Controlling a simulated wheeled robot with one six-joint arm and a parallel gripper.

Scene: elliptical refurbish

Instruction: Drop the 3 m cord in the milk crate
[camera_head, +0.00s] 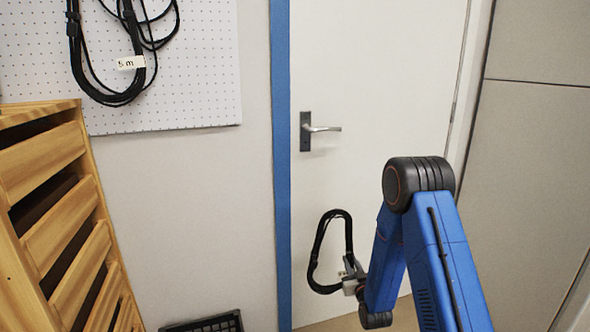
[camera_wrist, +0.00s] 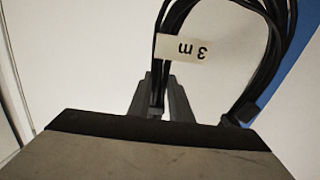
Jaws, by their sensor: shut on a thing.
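My gripper (camera_head: 350,273) is shut on a coiled black cord (camera_head: 317,256) and holds it up in front of the white door. In the wrist view the cord (camera_wrist: 277,50) loops up from between the jaws (camera_wrist: 163,100), and its pale tag (camera_wrist: 184,48) reads "3 m", upside down. A dark crate (camera_head: 208,323) with a gridded top edge shows at the bottom of the head view, left of and lower than the cord. Most of this crate is cut off by the picture edge, so its inside is hidden.
A slatted wooden unit (camera_head: 55,215) stands at the left. A pegboard (camera_head: 205,70) above holds other black cords (camera_head: 108,92), one tagged "5 m". A blue post (camera_head: 281,170) stands beside the white door (camera_head: 385,95) with its handle (camera_head: 322,128).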

